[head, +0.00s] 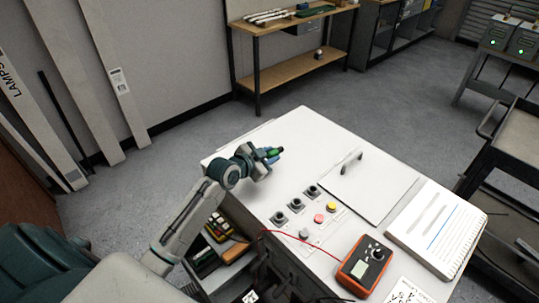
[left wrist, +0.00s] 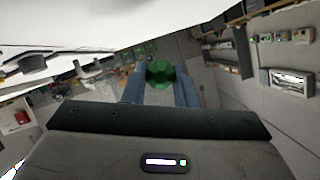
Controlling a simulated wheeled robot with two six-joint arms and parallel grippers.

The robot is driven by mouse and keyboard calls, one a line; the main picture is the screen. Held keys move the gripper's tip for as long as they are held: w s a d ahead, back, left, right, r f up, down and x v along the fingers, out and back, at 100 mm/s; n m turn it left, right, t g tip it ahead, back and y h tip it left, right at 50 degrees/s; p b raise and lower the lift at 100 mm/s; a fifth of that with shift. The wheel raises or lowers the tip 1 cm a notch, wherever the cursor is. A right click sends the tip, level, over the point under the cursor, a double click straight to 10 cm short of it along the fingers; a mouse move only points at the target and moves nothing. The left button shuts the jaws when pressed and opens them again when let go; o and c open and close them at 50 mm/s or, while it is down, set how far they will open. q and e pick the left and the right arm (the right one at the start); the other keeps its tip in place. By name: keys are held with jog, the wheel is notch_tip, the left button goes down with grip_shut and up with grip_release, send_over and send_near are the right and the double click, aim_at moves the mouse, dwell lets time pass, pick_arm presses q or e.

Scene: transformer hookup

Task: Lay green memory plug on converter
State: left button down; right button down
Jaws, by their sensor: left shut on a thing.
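A small green plug (head: 275,152) is held at the tip of my left gripper (head: 270,155), above the far left part of the white-topped bench. In the left wrist view the green plug (left wrist: 159,73) sits between the two blue fingers of my left gripper (left wrist: 160,85), which are shut on it. Most of the plug's body is hidden by the fingers. I cannot tell which thing is the converter. My right gripper is not in view.
An open drawer (head: 222,230) with small items is below my left arm. A wooden shelf (head: 290,70) stands behind; dark carts are at right.

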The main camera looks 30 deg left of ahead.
pick_arm(q)
jog(key=shift+f+b, duration=1.25)
jog(key=shift+f, duration=0.5)
jog(key=c, duration=1.1)
grip_release()
jog(key=b+v, duration=0.1)
jog(key=v, duration=0.9)
jog(key=shift+s+r, duration=0.1)
jog(key=shift+s, duration=0.25)
